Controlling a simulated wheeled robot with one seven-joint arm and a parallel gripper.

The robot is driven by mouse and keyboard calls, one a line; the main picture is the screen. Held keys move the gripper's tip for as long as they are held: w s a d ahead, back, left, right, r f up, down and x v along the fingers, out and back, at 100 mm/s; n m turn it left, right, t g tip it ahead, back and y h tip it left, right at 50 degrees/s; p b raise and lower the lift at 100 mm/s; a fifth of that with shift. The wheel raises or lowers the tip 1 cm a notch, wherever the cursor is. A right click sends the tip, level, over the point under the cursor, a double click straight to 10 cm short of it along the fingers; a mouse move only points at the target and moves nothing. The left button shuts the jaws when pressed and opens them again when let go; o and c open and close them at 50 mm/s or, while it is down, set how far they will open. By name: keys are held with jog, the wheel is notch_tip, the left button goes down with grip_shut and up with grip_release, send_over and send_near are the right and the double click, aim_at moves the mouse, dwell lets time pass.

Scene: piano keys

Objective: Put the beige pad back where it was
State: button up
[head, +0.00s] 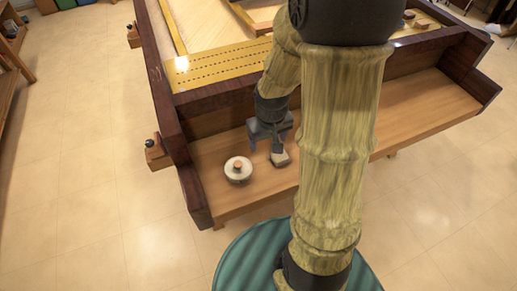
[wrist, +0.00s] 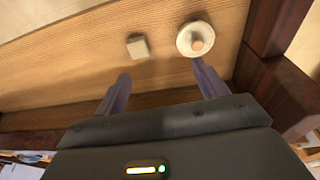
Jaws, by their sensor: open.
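A small beige block (wrist: 138,47), the thing most like a beige pad, lies on the wooden ledge of the open piano. In the head view the beige block (head: 281,159) is close by one finger and partly covered by it. A round whitish disc with an orange knob (wrist: 196,39) lies beside the block; in the head view the disc (head: 238,173) is to its left. My gripper (head: 266,148) is above the ledge, open and empty. In the wrist view my gripper (wrist: 162,73) has its fingertips short of the block and disc, with nothing between them.
The wooden ledge (head: 425,110) has bare room to the right, past my arm. A dark wooden end wall (head: 190,180) closes its left side. A yellow perforated strip (head: 215,68) runs behind. Small objects (head: 418,18) lie at the back right.

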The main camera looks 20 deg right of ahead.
jog(key=s+a+r, duration=0.4)
jog(key=s+a, duration=0.1)
jog(key=shift+s+a+r+t+y, duration=0.25)
jog(key=shift+s+a+t+y, duration=0.05)
jog(key=shift+s, duration=0.1)
jog(key=shift+d, duration=0.1)
